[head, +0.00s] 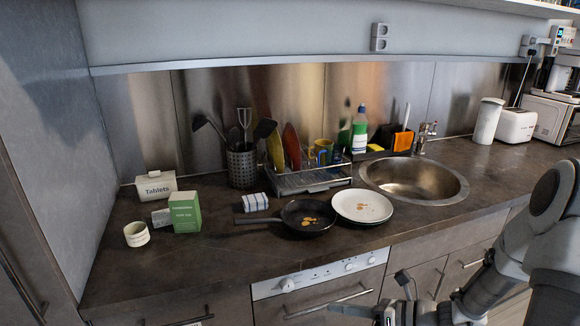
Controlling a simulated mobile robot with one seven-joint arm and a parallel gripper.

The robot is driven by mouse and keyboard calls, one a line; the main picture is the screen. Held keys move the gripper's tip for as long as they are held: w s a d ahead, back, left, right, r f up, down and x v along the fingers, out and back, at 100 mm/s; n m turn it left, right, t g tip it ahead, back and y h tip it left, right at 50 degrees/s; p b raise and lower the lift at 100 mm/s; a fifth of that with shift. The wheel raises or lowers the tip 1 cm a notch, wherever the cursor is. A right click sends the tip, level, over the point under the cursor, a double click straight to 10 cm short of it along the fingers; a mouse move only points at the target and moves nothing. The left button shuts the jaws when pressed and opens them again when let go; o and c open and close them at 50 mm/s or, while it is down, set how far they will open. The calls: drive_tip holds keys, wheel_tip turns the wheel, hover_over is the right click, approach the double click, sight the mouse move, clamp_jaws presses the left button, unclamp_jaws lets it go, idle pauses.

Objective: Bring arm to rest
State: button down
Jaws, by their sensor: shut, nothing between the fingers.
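My arm comes in from the right edge and bends down in front of the counter. My gripper (350,310) is at the bottom edge, in front of the dishwasher (318,285) and below the counter's front edge. Its fingers point left and are shut with nothing between them. The lower part of the gripper is cut off by the picture edge. It looks close to the dishwasher handle, but I cannot tell whether they touch.
The dark counter (220,257) holds a black pan (305,222) with a white plate (362,207) beside it, a green box (185,212), a dish rack (310,180) and a utensil holder (242,167). A round sink (413,182) lies at right. Drawers flank the dishwasher.

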drive_tip(key=s+r+n+h+p, duration=0.2)
drive_tip(key=s+r+n+h, duration=0.2)
drive_tip(key=r+n, duration=0.5)
drive_tip(key=s+d+r+n+h+p, duration=0.1)
drive_tip(key=s+r+n+h+p, duration=0.2)
drive_tip(key=s+r+n, duration=0.5)
drive_tip(key=s+d+r+n+h+p, duration=0.1)
drive_tip(key=s+r+n+h, duration=0.5)
drive_tip(key=r+n, duration=0.6)
drive_tip(key=shift+d+r+g+p, duration=0.2)
drive_tip(key=shift+r+g+p, duration=0.1)
drive_tip(key=shift+p, duration=0.6)
drive_tip(key=shift+a, duration=0.1)
